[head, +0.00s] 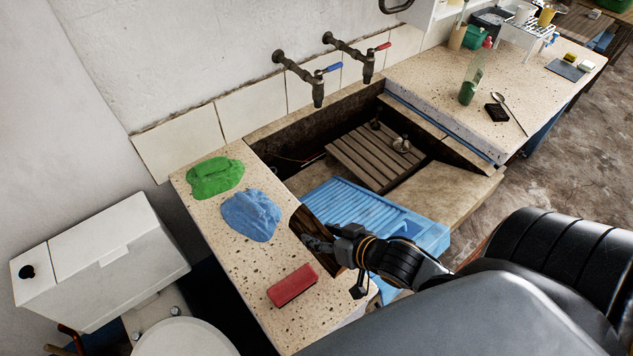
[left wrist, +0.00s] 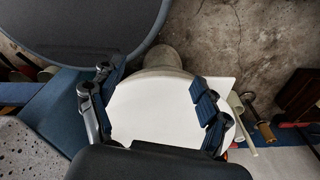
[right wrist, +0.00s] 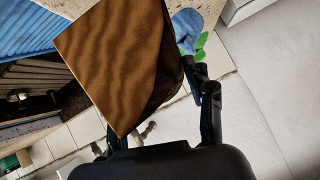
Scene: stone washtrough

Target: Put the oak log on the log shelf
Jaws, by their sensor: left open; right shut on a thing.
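The oak log (right wrist: 112,62) is a brown wooden piece with a wavy-grained flat face and a darker rough side, large in the right wrist view. In the head view its dark end (head: 306,226) shows beside the blue draining board, partly hidden by my right gripper (head: 325,245). My right gripper is shut on the log, over the near part of the counter. My left gripper (left wrist: 152,100) is open and empty in the left wrist view, with the white toilet lid beyond its fingers. I cannot make out the log shelf in any view.
The stone trough (head: 440,195) holds a wooden slatted rack (head: 372,157). A green cloth (head: 214,177), a blue cloth (head: 251,214) and a red block (head: 292,286) lie on the near counter. Two taps stick out above the trough. The far counter (head: 440,75) carries a green bottle (head: 467,92).

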